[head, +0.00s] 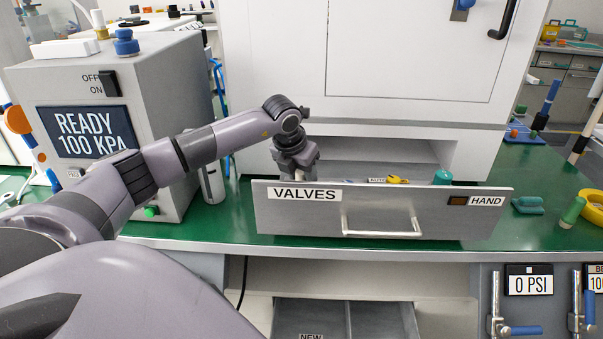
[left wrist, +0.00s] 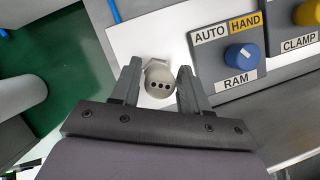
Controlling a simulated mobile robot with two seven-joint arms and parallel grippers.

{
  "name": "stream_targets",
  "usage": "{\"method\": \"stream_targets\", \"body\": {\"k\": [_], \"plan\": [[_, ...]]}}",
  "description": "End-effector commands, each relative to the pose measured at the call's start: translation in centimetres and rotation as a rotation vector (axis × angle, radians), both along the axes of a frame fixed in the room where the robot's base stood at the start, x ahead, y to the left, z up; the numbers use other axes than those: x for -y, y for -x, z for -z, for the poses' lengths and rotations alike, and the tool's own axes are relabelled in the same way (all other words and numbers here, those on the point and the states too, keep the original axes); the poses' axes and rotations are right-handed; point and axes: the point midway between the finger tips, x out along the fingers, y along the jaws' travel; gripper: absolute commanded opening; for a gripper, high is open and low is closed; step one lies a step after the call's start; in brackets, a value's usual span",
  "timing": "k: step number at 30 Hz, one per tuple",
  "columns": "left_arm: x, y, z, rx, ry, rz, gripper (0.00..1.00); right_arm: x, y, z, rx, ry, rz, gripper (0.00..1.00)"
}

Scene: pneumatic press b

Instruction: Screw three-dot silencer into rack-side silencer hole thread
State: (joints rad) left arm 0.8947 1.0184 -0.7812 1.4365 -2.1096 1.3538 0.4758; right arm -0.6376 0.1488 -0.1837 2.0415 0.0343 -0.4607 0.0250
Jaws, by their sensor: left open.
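In the left wrist view, the three-dot silencer (left wrist: 160,81) is a beige-grey round part with three dark dots on its face and a hex-shaped part at its top edge. It is over a white plate (left wrist: 135,40). My left gripper (left wrist: 158,75) is open, with one finger on each side of it; I cannot tell whether they touch it. In the head view, my left gripper (head: 296,158) points down behind the front of the open VALVES drawer (head: 300,215), its fingertips hidden. I cannot make out the rack-side silencer hole. My right gripper is out of view.
Beside the silencer are a blue RAM knob (left wrist: 234,54) and a yellow CLAMP knob (left wrist: 308,13). A teal part (head: 442,177) shows above the drawer's front. The grey READY 100 KPA box (head: 165,110) stands at left.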

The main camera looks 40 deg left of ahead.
Motion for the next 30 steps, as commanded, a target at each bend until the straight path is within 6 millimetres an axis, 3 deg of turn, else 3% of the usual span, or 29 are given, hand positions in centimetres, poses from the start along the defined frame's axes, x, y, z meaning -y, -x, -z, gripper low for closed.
{"method": "stream_targets", "body": {"k": [7, 15, 16, 18, 19, 25, 30], "plan": [[0.07, -0.03, -0.02, 0.000, 0.001, -0.203, 0.45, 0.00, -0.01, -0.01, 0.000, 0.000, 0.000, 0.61], [-0.02, 0.02, -0.01, -0.001, 0.001, -0.235, 0.45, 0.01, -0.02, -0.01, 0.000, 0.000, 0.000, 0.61], [-0.01, 0.02, -0.01, -0.001, 0.001, -0.235, 0.42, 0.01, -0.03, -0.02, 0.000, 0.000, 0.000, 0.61], [-0.02, 0.02, -0.01, -0.001, 0.001, -0.235, 0.19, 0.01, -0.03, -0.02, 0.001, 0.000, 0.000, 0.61], [-0.02, 0.02, -0.01, -0.001, 0.001, -0.235, 0.14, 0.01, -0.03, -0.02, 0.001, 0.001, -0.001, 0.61], [-0.07, 0.03, -0.01, -0.001, 0.001, -0.211, 0.14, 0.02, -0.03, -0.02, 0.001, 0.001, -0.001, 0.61], [-0.15, 0.05, 0.01, -0.001, 0.001, -0.064, 0.14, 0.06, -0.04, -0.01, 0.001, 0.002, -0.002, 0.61]]}}
